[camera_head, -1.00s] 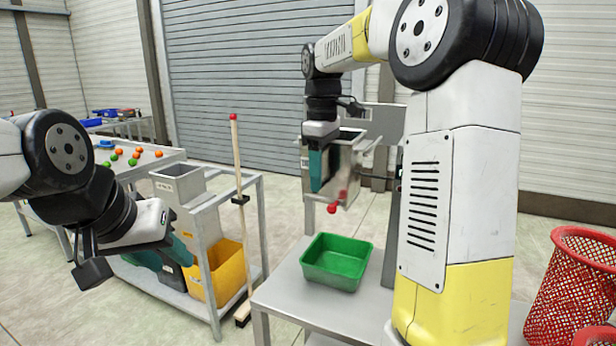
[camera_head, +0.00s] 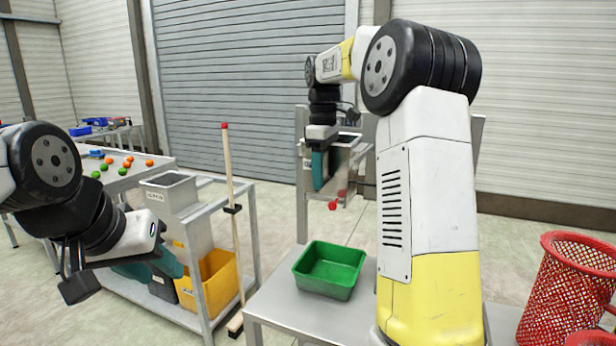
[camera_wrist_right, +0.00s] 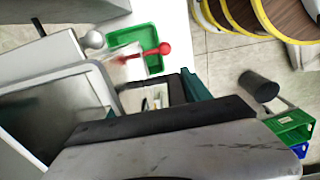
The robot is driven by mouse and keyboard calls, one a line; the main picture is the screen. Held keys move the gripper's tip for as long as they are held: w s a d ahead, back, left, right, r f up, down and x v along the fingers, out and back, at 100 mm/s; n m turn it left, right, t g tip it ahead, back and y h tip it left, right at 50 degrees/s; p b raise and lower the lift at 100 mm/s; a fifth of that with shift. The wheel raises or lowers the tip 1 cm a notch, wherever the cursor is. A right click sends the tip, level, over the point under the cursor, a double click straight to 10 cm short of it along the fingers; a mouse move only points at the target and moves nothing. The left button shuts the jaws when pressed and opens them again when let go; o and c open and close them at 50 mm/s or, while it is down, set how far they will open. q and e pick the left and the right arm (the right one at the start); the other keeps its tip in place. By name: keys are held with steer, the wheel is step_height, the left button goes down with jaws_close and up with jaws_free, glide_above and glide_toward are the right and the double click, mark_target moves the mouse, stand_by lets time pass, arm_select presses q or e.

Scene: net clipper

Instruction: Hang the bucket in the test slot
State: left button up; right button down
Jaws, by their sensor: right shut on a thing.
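My right gripper (camera_head: 319,168), with teal fingers, is shut on a grey metal bucket (camera_head: 341,160) and holds it above the back of the near table. A red ball on a short rod (camera_head: 332,205) shows under the bucket. The bucket's open top (camera_wrist_right: 55,115) is at the left of the right wrist view. My right arm hides part of a grey upright panel (camera_head: 477,135) on that table, and I cannot make out the test slot. My left gripper (camera_head: 150,268) is empty, its teal fingers apart, in front of the cart at the left.
A green bin (camera_head: 330,270) stands on the near table (camera_head: 290,318). A cart holds a grey bin (camera_head: 172,192) and a yellow bin (camera_head: 218,280). A red-tipped pole (camera_head: 229,165) stands beside it. A red mesh basket (camera_head: 565,285) is at the right.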

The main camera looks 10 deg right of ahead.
mark_target(328, 168)
steer(key=shift+w+d, duration=0.6)
steer(key=shift+w, duration=0.25)
steer(key=shift+w+d, duration=0.6)
steer(key=shift+w, duration=0.25)
steer(key=shift+f, duration=1)
steer(key=shift+c, duration=2)
jaws_free()
